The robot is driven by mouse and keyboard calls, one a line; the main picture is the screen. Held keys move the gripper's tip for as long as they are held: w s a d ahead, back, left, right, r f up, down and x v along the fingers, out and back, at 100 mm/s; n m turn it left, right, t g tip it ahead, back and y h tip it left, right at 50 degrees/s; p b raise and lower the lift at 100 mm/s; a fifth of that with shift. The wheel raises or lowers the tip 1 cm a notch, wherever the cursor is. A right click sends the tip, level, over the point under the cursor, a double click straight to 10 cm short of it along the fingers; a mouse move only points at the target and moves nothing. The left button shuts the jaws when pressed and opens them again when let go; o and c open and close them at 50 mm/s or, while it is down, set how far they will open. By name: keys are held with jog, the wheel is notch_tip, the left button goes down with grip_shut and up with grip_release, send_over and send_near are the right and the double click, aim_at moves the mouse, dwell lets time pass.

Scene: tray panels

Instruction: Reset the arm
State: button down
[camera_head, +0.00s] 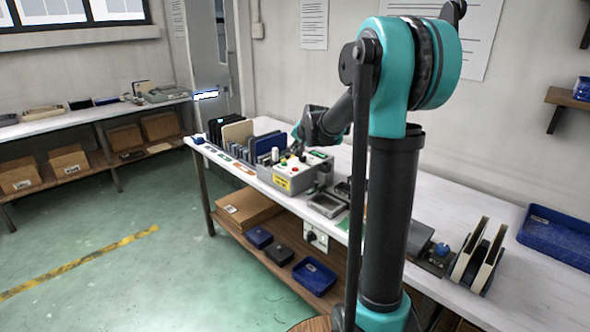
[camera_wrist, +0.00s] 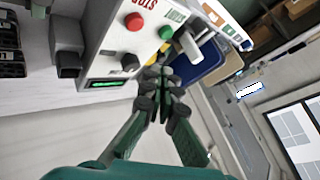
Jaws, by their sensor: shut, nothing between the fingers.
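My gripper (camera_wrist: 165,80) is shut and empty in the wrist view. I cannot tell whether the fingertips touch anything. In the head view the control box (camera_head: 284,183) sits on the white bench, and my arm bends over it from behind the column. The gripper itself is hard to make out there.
Dark and tan panels (camera_head: 237,132) stand in a rack left of the box. A grey tray (camera_head: 326,205) lies right of it. A blue tray (camera_head: 555,238) and an upright panel holder (camera_head: 478,258) are at the bench's right end. Bins (camera_head: 314,275) sit on the lower shelf. The green floor is clear.

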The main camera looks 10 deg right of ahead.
jog(key=s+d+f+n+g, duration=0.1)
jog(key=s+f, duration=0.4)
jog(key=s, duration=0.8)
jog(key=s+d+f+n+g+h, duration=0.1)
jog(key=s+f, duration=0.5)
jog(key=s, duration=0.8)
jog(key=s+d+f+n+g+h, duration=0.1)
jog(key=s+f+n, duration=0.3)
jog(key=s, duration=1)
notch_tip(320, 180, down, 2)
jog(key=shift+d+f+n+g, duration=0.25)
jog(key=shift+d+g, duration=0.2)
jog(key=shift+g, duration=0.45)
jog(key=shift+w+a+r, duration=0.1)
jog(key=shift+w, duration=0.05)
